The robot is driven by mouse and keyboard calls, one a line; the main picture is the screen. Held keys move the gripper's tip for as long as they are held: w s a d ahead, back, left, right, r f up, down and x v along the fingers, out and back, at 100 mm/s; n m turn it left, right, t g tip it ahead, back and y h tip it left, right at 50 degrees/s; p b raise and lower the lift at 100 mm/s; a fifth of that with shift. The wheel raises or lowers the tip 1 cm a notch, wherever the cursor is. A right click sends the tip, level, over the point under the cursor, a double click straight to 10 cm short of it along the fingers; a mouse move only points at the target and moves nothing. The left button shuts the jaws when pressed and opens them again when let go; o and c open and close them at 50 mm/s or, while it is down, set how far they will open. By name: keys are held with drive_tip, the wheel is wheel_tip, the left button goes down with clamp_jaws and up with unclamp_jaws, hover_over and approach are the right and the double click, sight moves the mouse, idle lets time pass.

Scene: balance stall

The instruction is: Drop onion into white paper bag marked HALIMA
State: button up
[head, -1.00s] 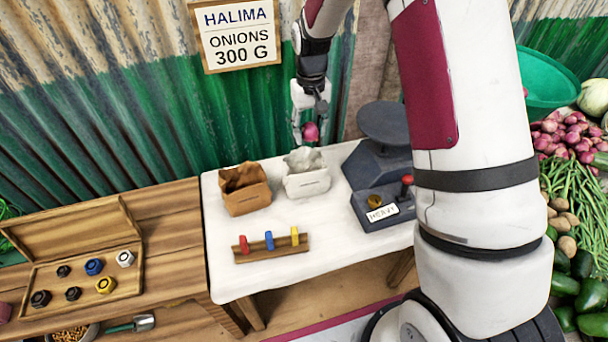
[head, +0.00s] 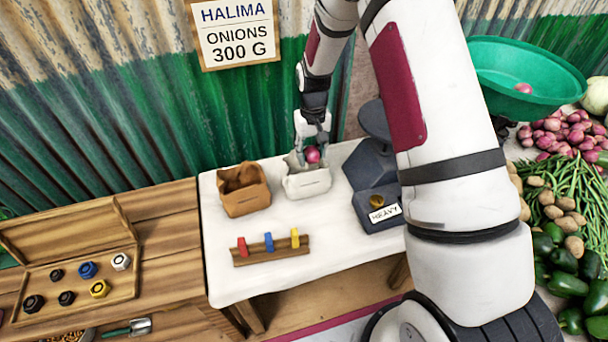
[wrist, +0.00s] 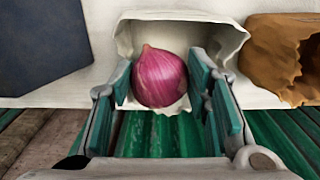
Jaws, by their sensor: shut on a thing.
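A red onion (head: 312,155) is held between the fingers of my gripper (head: 312,150), at the mouth of the white paper bag (head: 306,184). In the wrist view the onion (wrist: 160,78) sits between the green finger pads of my gripper (wrist: 165,90), with the open white bag (wrist: 229,38) around and below it. The bag stands upright on the white-covered table. I cannot read a name on the bag. A sign (head: 235,30) on the wall reads HALIMA, ONIONS 300 G.
A brown paper bag (head: 244,192) stands just left of the white one. A dark scale (head: 376,160) with a HEAVY label stands to the right. A wooden rack (head: 271,251) with coloured pegs is in front. A green pan (head: 525,75) holding an onion hangs at right.

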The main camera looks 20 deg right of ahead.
drive_tip(key=o, duration=1.2)
wheel_tip(320, 180, up, 12)
